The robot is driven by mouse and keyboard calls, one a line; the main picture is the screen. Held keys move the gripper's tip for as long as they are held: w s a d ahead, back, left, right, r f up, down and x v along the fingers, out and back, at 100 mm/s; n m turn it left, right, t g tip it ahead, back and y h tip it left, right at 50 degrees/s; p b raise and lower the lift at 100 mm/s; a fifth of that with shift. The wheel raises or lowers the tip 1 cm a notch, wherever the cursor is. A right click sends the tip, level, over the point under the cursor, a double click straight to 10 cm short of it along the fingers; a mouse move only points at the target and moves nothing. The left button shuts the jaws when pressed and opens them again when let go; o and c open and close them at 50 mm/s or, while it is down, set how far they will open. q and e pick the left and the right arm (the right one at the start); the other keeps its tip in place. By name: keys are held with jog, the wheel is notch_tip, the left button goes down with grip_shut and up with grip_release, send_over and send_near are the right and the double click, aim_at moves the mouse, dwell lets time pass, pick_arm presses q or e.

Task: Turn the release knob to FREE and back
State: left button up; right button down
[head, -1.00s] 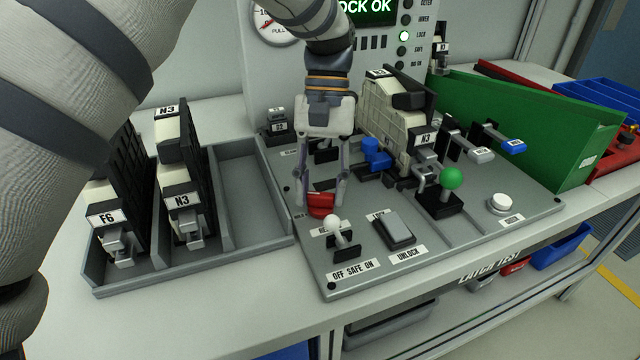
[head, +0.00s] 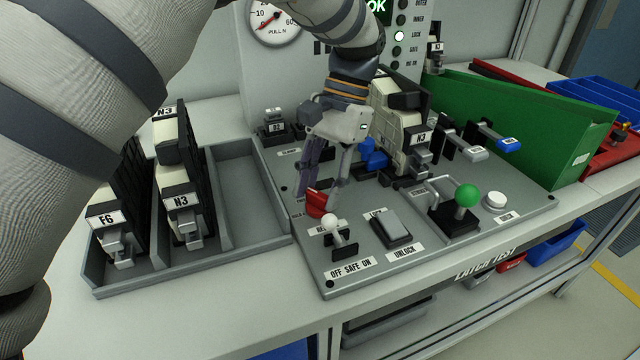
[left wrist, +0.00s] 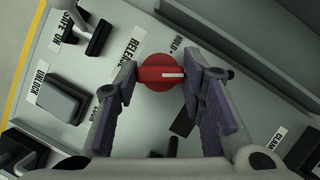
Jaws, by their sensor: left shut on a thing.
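The red release knob (head: 316,203) sits on the grey control panel (head: 352,281), left of the middle. It also shows in the left wrist view (left wrist: 157,72), with its white pointer line toward the right of that picture, under the HOLD label. My left gripper (head: 322,198) is shut on the knob, one finger on each side; the fingers show in the left wrist view (left wrist: 160,84) too. The RELEASE label (left wrist: 128,56) is beside the knob. The FREE label cannot be read. My right gripper is not in view.
A white-tipped OFF SAFE ON switch (head: 334,228) and a grey UNLOCK rocker (head: 392,230) are close in front of the knob. An N3 module (head: 395,130) and a green-ball lever (head: 466,196) stand right. A divided tray (head: 247,205) on the left has an empty slot.

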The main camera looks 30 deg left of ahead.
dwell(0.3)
pick_arm(q)
jog(key=o, duration=1.1)
jog(key=shift+o, duration=0.2)
jog(key=v, duration=1.2)
jog(key=shift+f, duration=0.1)
